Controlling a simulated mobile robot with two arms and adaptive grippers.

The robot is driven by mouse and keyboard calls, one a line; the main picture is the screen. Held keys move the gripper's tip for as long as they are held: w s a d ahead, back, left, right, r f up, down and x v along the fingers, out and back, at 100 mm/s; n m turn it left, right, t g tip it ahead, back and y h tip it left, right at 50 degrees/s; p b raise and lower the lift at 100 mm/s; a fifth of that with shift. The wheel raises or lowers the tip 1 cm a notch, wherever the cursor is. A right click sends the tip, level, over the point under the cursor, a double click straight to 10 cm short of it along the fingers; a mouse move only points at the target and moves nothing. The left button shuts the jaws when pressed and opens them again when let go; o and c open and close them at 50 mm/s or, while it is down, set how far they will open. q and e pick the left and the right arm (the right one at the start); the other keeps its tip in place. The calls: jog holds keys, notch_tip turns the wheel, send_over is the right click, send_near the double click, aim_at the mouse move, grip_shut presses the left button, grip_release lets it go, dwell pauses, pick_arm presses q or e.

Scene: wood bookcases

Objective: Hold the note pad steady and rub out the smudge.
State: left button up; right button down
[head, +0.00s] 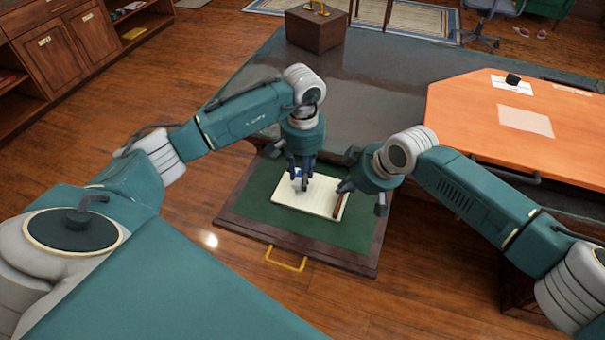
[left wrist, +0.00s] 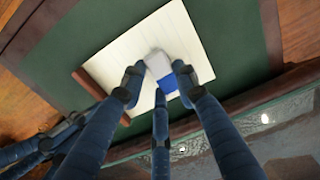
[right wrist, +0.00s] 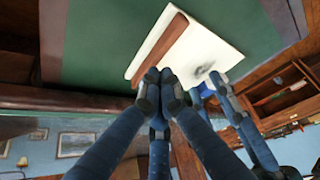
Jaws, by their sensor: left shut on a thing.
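The cream note pad (head: 302,200) lies in the green-lined open drawer. It has a brown binding strip (right wrist: 160,45) along one edge. My left gripper (head: 304,183) is over the pad, shut on a white eraser with a blue sleeve (left wrist: 158,66). The eraser is at or just above the page; I cannot tell if it touches. Contact with the pad is unclear.
The drawer (head: 255,226) has green lining free around the pad and a yellow handle (head: 285,262) at its front. The dark desk top (head: 375,85) lies behind. A brown box (head: 315,30) stands at the back and an orange board (head: 470,110) lies at right.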

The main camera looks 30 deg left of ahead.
aim_at(298, 199)
pick_arm(q)
jog(key=shift+f, duration=0.1)
pick_arm(e)
jog(key=shift+f, duration=0.15)
pick_arm(q)
jog(key=shift+f, duration=0.15)
pick_arm(e)
jog(key=shift+f, duration=0.25)
jog(key=shift+f, duration=0.15)
jog(key=shift+s+d+f, duration=0.15)
jog(key=shift+s+f, duration=0.05)
jog(key=shift+f, duration=0.05)
dwell(0.9)
pick_arm(q)
jog(key=shift+s, duration=0.1)
jog(key=shift+s+d, duration=0.2)
jog(key=shift+s, duration=0.65)
jog(key=shift+s+d, duration=0.2)
jog(key=shift+s, duration=0.65)
